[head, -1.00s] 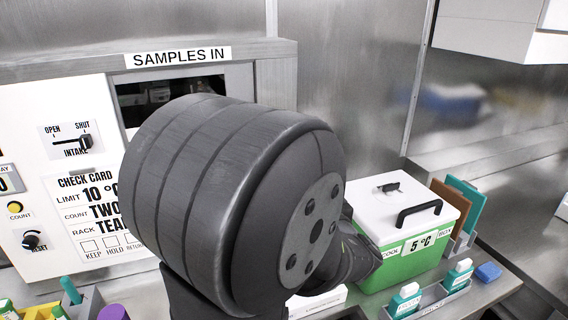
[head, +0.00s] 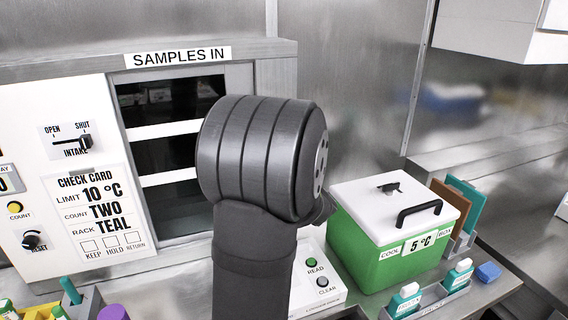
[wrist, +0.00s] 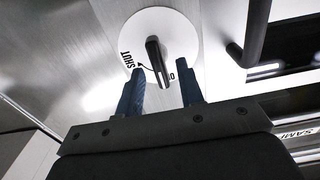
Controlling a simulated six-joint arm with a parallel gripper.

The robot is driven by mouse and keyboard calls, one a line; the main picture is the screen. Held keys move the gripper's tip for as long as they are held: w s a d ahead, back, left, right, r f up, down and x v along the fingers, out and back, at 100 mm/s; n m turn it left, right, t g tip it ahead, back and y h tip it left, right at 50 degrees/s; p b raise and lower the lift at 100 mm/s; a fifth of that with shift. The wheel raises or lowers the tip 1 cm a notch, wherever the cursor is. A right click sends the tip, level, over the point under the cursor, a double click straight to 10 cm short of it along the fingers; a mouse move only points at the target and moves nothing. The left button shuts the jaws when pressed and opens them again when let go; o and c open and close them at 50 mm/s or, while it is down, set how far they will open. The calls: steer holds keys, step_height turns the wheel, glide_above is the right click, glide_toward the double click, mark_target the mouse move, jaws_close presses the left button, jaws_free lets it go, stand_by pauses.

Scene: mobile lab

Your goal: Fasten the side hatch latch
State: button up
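The latch is a dark lever (wrist: 154,55) on a round white plate (wrist: 183,35) in the wrist view. In the head view my arm hides the gripper, and the latch does not show.
A dark bar handle (wrist: 250,35) stands right of the latch plate in the wrist view. In the head view, the SAMPLES IN window (head: 160,155) is behind my arm. A green cool box (head: 388,262) with white lid stands right, beside bottles (head: 405,300) in a rack.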

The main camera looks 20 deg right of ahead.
steer(key=shift+w, duration=0.5)
jaws_close()
steer(key=shift+m, duration=0.3)
steer(key=shift+d+f+m, duration=0.15)
steer(key=shift+m, duration=2.7)
steer(key=shift+d+f+m, duration=0.1)
steer(key=shift+d+m, duration=0.05)
steer(key=shift+m, duration=2.75)
steer(key=shift+d+f+m, duration=0.15)
steer(key=shift+m, duration=2.7)
